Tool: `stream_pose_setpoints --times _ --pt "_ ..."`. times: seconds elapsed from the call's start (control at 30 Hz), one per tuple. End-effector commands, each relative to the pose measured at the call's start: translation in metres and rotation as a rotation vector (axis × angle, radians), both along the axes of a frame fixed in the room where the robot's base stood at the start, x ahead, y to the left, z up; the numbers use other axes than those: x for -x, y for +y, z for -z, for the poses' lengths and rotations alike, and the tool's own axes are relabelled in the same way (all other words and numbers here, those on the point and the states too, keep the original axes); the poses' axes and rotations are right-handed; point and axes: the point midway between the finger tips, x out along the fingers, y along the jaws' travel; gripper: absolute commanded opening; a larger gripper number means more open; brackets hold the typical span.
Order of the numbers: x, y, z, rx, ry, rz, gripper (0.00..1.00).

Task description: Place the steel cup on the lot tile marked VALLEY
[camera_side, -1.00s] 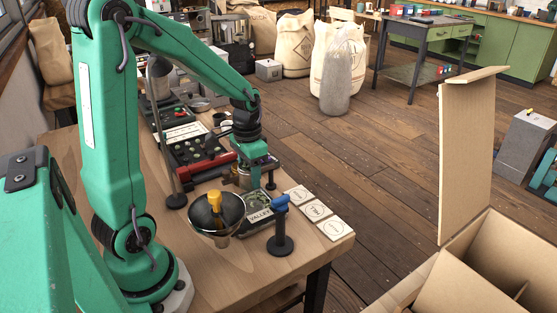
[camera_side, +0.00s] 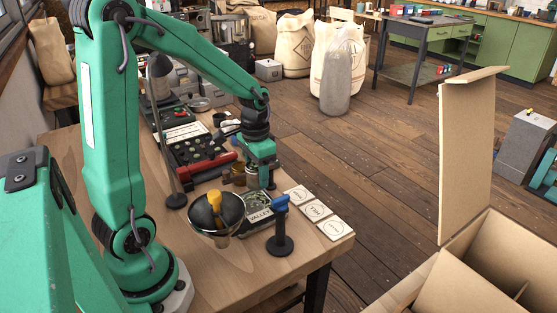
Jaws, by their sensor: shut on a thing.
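My gripper (camera_side: 260,184) points down over the table, behind the VALLEY lot tile. It is shut on what looks like the steel cup (camera_side: 253,178), mostly hidden by the green fingers, so I cannot tell whether its base touches anything.
A shiny bowl (camera_side: 203,222) with a yellow item stands left of the tile. A blue-topped black stand (camera_side: 281,243) is close in front, right. White round-marked tiles (camera_side: 317,210) line the right edge. A control panel (camera_side: 190,152) with a red bar lies behind.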

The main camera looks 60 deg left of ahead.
Motion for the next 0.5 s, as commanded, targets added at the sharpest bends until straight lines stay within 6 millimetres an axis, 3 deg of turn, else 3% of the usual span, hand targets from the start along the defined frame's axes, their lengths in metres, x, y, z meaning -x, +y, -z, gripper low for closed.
stream_pose_setpoints --times 0.27,0.5 --pt "-0.031 -0.049 -0.004 0.000 0.000 0.008 0.21" --pt "-0.053 -0.105 -0.007 0.000 0.000 0.008 0.21"
